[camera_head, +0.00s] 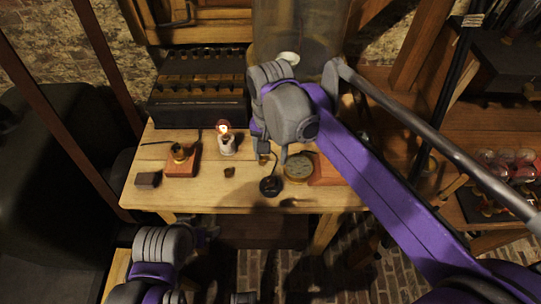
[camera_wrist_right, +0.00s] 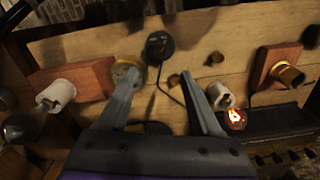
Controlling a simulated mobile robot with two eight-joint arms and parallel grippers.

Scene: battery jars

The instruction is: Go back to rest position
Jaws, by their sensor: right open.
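My right gripper (camera_head: 272,155) hangs over the right half of the wooden table in the head view. My left arm (camera_head: 160,245) shows at the lower left, below the table's front edge. Its gripper is too dark and covered to make out.
The table (camera_head: 200,198) carries a lit bulb (camera_head: 224,128) by a white jar (camera_head: 227,146), a reddish block with brass fitting (camera_head: 182,162), a black round piece (camera_head: 270,186) and a dark block (camera_head: 147,180). A dark rack (camera_head: 200,105) stands behind. Shelves with glassware (camera_head: 515,165) are at right.

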